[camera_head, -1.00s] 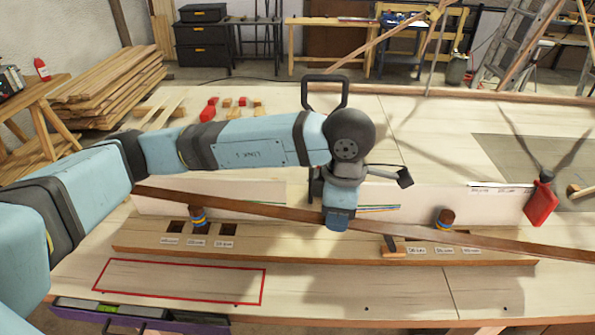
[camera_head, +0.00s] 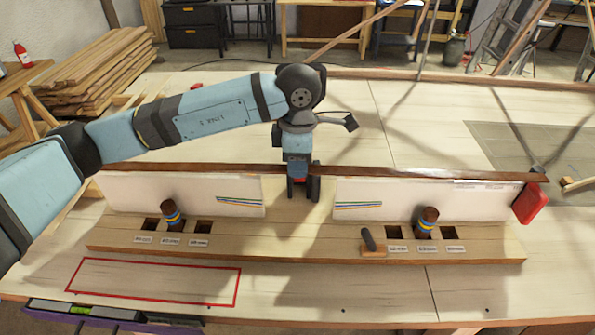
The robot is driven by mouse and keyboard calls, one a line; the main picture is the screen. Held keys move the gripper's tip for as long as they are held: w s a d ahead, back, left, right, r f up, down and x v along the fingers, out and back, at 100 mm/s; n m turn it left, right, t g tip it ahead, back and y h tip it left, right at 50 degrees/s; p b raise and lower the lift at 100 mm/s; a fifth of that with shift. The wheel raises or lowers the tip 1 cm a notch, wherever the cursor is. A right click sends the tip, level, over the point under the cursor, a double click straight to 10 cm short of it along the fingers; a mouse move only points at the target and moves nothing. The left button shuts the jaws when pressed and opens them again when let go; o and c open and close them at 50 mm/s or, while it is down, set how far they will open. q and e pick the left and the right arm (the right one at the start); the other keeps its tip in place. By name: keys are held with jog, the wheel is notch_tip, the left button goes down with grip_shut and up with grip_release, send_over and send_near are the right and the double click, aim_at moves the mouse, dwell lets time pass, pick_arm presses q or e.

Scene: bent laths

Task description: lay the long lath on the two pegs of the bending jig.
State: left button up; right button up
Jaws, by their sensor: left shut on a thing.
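The long lath (camera_head: 420,173) is a thin dark brown strip running nearly level across the picture. It appears along the top edges of the white panels, behind the pegs; whether it touches the panels I cannot tell. My left gripper (camera_head: 298,172) is shut on the lath near its middle. The bending jig (camera_head: 300,236) is a long wooden board with square holes and small labels. Its left peg (camera_head: 172,216) and right peg (camera_head: 427,222) stand upright, brown with blue and yellow bands, and nothing lies on them. My right gripper is not in view.
White panels, left (camera_head: 185,193) and right (camera_head: 400,202), stand behind the pegs, with a gap between them. A red block (camera_head: 529,203) is at the right panel's end. A dark-handled tool (camera_head: 369,242) sits on the jig. A red-outlined area (camera_head: 150,282) in front is bare.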

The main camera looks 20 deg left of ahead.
pick_arm(q)
notch_tip(320, 180, down, 12)
jog(key=b, duration=0.5)
jog(key=shift+w+f, duration=0.2)
jog(key=shift+w, duration=0.2)
jog(key=shift+a+f+b, duration=0.1)
jog(key=shift+f+b, duration=0.45)
jog(key=shift+b, duration=0.3)
jog(key=o, duration=1.2)
jog(key=shift+r, duration=0.15)
jog(key=shift+r+p, duration=1.25)
jog(key=shift+r, duration=1.65)
jog(key=shift+r, duration=0.1)
